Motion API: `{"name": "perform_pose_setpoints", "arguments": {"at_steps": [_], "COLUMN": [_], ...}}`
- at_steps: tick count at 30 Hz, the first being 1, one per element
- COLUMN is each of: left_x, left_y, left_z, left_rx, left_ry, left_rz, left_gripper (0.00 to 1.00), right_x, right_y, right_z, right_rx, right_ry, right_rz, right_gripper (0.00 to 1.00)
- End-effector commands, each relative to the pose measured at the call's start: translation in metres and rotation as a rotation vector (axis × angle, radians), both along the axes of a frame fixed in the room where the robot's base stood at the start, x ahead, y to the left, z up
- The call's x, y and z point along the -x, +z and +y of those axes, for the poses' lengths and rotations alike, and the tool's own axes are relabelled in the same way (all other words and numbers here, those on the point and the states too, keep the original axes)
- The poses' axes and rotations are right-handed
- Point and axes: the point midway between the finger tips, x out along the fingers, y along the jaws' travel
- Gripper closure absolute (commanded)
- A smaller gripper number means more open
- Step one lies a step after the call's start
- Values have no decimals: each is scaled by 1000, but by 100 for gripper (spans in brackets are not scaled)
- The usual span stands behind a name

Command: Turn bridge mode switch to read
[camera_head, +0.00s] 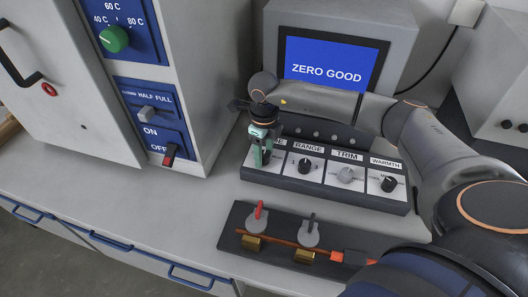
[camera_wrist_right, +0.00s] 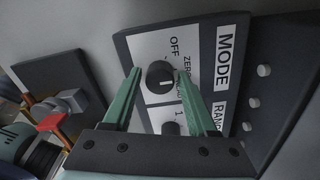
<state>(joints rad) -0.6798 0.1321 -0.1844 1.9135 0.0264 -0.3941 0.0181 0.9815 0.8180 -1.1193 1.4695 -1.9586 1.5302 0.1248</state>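The bridge mode switch is a round black knob (camera_wrist_right: 160,74) under the MODE label in the right wrist view. Its pale pointer mark faces toward the ZERO and READ lettering; I cannot tell exactly which one. My right gripper (camera_wrist_right: 160,78) is open, with one green finger on each side of the knob and visible gaps. The right finger partly covers the READ lettering. In the head view my right gripper (camera_head: 261,148) hangs over the left end of the control panel (camera_head: 328,193) and hides most of the mode knob. The screen (camera_head: 326,66) reads ZERO GOOD. My left gripper is not in view.
Right of the mode knob are the RANGE knob (camera_head: 304,166), TRIM knob (camera_head: 346,175) and WARMTH knob (camera_head: 389,184). A dark clamp board (camera_head: 228,238) with a copper rod lies in front. A cabinet with a green knob (camera_head: 114,39) stands at left.

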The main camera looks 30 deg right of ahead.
Motion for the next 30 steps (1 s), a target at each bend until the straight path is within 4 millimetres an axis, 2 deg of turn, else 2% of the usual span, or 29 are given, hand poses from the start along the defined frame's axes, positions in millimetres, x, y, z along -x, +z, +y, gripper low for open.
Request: {"name": "perform_pose_setpoints", "arguments": {"at_steps": [2, 15, 30], "left_x": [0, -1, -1], "left_y": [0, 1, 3], "left_z": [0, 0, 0], "left_rx": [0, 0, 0], "left_ry": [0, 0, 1], "left_rz": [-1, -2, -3], "left_gripper": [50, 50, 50], "right_x": [0, 0, 0], "right_y": [0, 0, 1], "right_z": [0, 0, 0], "right_rx": [0, 0, -1], "right_ry": [0, 0, -73], "right_rz": [0, 0, 0], "right_gripper": [52, 100, 100]}}
